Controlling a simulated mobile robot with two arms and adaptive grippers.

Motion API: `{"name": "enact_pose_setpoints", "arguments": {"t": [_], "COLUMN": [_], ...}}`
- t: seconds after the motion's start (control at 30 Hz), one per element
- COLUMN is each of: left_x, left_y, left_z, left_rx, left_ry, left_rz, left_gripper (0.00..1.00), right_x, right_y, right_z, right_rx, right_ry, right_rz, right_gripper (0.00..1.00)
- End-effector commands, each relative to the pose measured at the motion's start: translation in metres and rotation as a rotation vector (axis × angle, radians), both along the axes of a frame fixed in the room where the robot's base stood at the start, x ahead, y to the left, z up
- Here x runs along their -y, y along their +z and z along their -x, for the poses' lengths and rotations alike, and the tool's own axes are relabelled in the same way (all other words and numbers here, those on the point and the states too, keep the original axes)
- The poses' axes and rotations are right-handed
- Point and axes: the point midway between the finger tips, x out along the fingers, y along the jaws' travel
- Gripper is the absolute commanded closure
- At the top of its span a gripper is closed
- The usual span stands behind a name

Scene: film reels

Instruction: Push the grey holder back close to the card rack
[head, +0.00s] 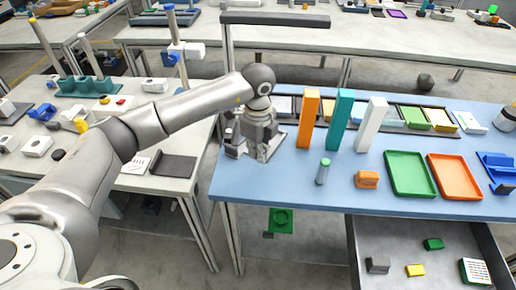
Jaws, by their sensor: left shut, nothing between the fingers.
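The card rack (397,127) is a long dark frame along the back of the blue table, holding pale, green, yellow and orange cards. My left gripper (264,156) points down at the table's left end, shut and empty, left of the orange upright block. A grey piece that looks like the grey holder (234,146) is at the gripper's left side, near the table's left edge. The gripper and wrist cover part of it, and I cannot tell whether they touch. My right gripper is not in view.
Orange (308,122), teal (340,122) and white (371,127) upright blocks stand before the rack. A green-topped cylinder (323,172), an orange block (367,179), a green tray (410,192) and an orange tray (455,194) lie nearer. An open drawer (420,240) is below.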

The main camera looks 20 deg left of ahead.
Motion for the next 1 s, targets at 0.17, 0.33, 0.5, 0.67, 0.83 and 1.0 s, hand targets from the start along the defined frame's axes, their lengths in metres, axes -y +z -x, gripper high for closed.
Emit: {"name": "enact_pose_setpoints", "arguments": {"t": [0.17, 0.33, 0.5, 0.67, 0.83, 1.0], "left_x": [0.000, -0.021, -0.035, -0.039, -0.039, -0.044], "left_y": [-0.033, -0.033, -0.033, -0.032, -0.031, -0.032], "left_z": [0.000, -0.005, -0.008, -0.009, -0.009, -0.010], "left_rx": [0.000, 0.001, 0.000, 0.001, 0.001, 0.000], "left_ry": [-0.001, 0.004, 0.001, -0.001, -0.001, 0.001], "left_rz": [-0.001, -0.002, -0.001, 0.000, 0.000, -0.001], "left_gripper": [1.00, 1.00, 1.00, 1.00, 1.00, 1.00], "right_x": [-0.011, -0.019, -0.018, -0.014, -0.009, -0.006], "right_y": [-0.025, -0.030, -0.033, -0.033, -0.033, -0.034], "right_z": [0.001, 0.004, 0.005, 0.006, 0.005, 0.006], "right_rx": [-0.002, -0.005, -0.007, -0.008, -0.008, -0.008], "right_ry": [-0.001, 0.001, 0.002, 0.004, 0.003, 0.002], "right_rz": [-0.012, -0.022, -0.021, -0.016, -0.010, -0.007], "right_gripper": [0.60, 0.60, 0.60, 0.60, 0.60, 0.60]}}
